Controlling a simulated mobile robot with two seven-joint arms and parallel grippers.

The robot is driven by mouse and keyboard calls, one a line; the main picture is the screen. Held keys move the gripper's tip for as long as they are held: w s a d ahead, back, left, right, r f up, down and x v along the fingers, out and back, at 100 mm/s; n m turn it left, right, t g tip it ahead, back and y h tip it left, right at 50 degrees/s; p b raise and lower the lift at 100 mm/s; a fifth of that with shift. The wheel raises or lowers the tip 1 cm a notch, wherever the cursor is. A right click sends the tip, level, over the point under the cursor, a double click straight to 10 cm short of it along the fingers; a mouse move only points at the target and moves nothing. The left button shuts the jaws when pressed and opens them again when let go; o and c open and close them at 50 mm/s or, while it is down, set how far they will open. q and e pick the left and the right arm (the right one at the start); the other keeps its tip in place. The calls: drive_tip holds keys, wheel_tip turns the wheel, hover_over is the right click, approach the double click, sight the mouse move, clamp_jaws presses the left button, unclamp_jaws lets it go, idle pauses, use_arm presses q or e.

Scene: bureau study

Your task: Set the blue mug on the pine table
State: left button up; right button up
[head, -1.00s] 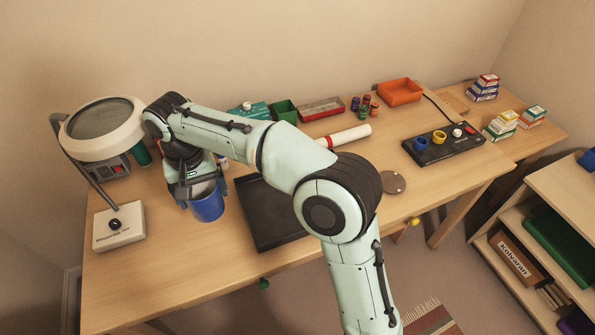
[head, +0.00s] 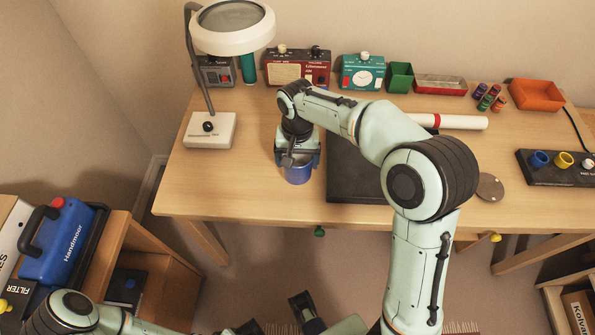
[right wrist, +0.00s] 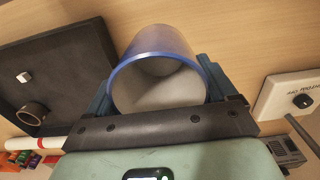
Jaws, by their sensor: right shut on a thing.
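The blue mug (head: 298,173) is held in my right gripper (head: 297,160), over the left part of the light wooden table (head: 235,185). In the right wrist view the mug (right wrist: 160,75) sits between the two fingers, its open mouth and pale inside facing the camera. I cannot tell whether its base touches the tabletop. Part of the mug is hidden by the gripper. My left arm shows at the bottom edge of the head view, with dark parts that look like its gripper (head: 285,318), away from the table; its opening is unclear.
A magnifier lamp (head: 210,130) stands left of the mug, and a dark tray (head: 350,180) lies just to its right. Radios, a green box (head: 399,77) and an orange bin (head: 537,95) line the back. Bare wood lies left and in front of the mug.

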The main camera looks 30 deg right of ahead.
wheel_tip(320, 180, down, 6)
drive_tip(key=shift+r+b, duration=0.1)
drive_tip(key=shift+b, duration=0.4)
drive_tip(key=shift+f, duration=0.2)
drive_tip(key=o, duration=1.1)
drive_tip(key=shift+r, duration=0.15)
wheel_tip(320, 180, up, 12)
drive_tip(key=shift+r+p, duration=0.1)
drive_tip(key=shift+p, duration=0.95)
